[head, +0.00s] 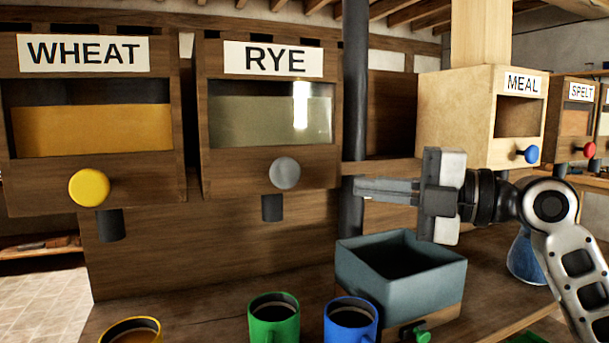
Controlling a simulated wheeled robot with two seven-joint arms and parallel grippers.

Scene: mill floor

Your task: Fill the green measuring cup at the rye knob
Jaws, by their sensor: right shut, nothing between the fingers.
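The rye bin (214,170) has a round grey knob (285,173) on its front and a dark spout (272,208) beneath. The green measuring cup (274,325) stands upright on the bench at the bottom of the view, lower than the spout and nearer to me; its inside is dark and I cannot tell what it holds. My right gripper (358,187) is shut and empty, its fingers pointing left toward the rye knob, with a clear gap to the right of it. My left gripper is not in view.
A blue cup (350,325) and a yellow cup (133,331) flank the green one. A grey-blue open box (390,283) sits below my right gripper. The wheat bin (160,185) has a yellow knob (89,187). A dark post (355,90) stands right of the rye bin; the meal bin (455,115) is beyond.

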